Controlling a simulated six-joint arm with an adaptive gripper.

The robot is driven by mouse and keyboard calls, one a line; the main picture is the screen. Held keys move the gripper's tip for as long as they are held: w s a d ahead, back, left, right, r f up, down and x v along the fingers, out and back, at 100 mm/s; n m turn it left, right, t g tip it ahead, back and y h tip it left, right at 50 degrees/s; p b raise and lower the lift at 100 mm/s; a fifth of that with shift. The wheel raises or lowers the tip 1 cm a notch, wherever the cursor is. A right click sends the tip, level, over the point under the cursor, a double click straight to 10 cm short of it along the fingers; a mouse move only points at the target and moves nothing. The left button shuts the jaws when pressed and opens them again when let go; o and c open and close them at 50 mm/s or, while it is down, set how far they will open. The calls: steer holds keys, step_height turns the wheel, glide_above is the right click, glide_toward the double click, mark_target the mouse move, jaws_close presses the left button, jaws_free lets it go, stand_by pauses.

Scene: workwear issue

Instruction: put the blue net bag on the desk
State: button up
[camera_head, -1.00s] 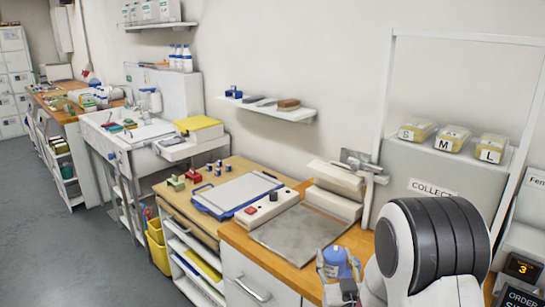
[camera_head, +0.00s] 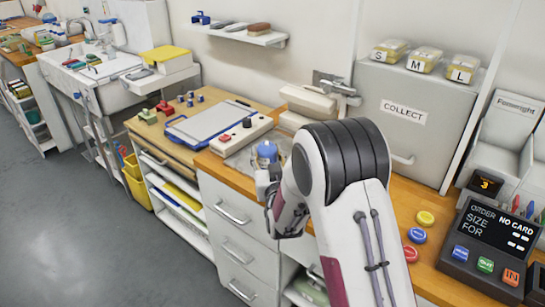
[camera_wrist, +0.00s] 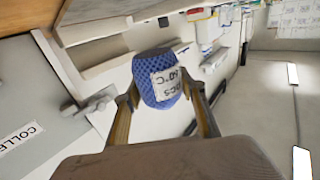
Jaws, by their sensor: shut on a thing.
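The blue net bag (camera_head: 266,151) is held in my gripper (camera_head: 268,171), above the wooden worktop near the grey metal plate (camera_head: 285,147). In the wrist view the bag (camera_wrist: 147,76) sits between the two fingers of my gripper (camera_wrist: 162,95), with a white printed label facing the camera. The wood-topped desk (camera_head: 434,268) runs along the wall, and my arm hides part of it. Whether the bag touches anything below it cannot be told.
The keypad console (camera_head: 490,250) stands at the right, beside yellow and red buttons (camera_head: 425,217). A grey COLLECT cabinet (camera_head: 400,125) carries S, M and L packs. A white control box (camera_head: 240,135) and a blue-framed board (camera_head: 210,122) lie left of the bag.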

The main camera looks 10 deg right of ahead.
steer(key=w+a+r+h, duration=0.1)
steer(key=w+a+r, duration=0.1)
steer(key=w, duration=0.7)
steer(key=shift+a+r+m, duration=0.15)
steer(key=shift+a+m, duration=0.15)
steer(key=shift+a, duration=0.2)
steer(key=shift+f, duration=3.1)
steer(key=shift+f, duration=1.9)
steer(key=shift+f, duration=0.1)
